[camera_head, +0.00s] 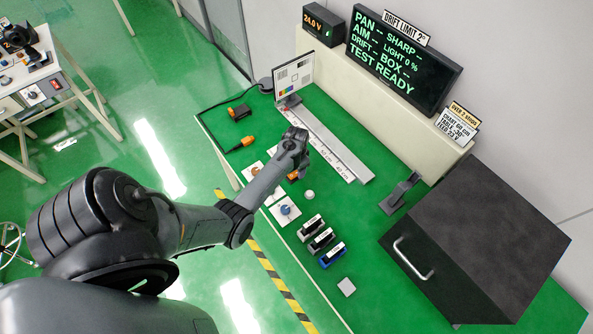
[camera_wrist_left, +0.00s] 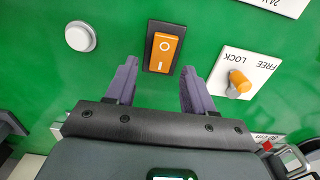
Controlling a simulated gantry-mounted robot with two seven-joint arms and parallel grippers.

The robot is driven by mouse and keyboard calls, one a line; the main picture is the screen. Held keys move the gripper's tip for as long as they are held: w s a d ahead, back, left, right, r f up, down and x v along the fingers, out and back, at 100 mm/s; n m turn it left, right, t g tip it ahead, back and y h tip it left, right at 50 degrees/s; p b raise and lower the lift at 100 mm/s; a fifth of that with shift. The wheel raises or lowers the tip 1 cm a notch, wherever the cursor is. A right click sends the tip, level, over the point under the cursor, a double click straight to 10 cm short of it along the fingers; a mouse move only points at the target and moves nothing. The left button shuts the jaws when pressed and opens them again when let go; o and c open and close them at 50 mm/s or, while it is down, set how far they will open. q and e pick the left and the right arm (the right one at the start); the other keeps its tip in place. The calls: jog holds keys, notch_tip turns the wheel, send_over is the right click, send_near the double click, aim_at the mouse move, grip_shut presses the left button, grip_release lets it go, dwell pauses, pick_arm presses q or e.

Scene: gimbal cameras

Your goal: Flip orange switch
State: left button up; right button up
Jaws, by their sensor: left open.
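The orange rocker switch (camera_wrist_left: 164,53) sits in a black frame on the green bench top, marked with a circle and a line. In the left wrist view it lies just beyond my left gripper (camera_wrist_left: 156,82), between the lines of its two fingers. The fingers are spread open with nothing between them. In the head view my left gripper (camera_head: 291,160) is over the bench, and only an orange bit of the switch (camera_head: 293,176) shows beside it; the rest is hidden. I cannot tell whether the fingers touch the bench. My right gripper is not in view.
A white round button (camera_wrist_left: 80,36) is left of the switch in the wrist view. A FREE/LOCK plate with an orange knob (camera_wrist_left: 240,82) is to its right. In the head view a blue-knob plate (camera_head: 285,210), several small blocks (camera_head: 321,239) and a black box (camera_head: 480,235) stand on the bench.

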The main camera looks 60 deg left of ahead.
pick_arm(q)
jog(key=shift+f, duration=0.8)
grip_shut()
jog(key=t+p, duration=0.2)
jog(key=p, duration=0.1)
jog(key=shift+s+d+r, duration=0.1)
jog(key=shift+s+r, duration=0.2)
jog(key=shift+s, duration=0.1)
jog(key=shift+s+f+t+p, duration=0.15)
jog(key=shift+t+p, duration=0.35)
jog(key=shift+t, duration=0.4)
grip_release()
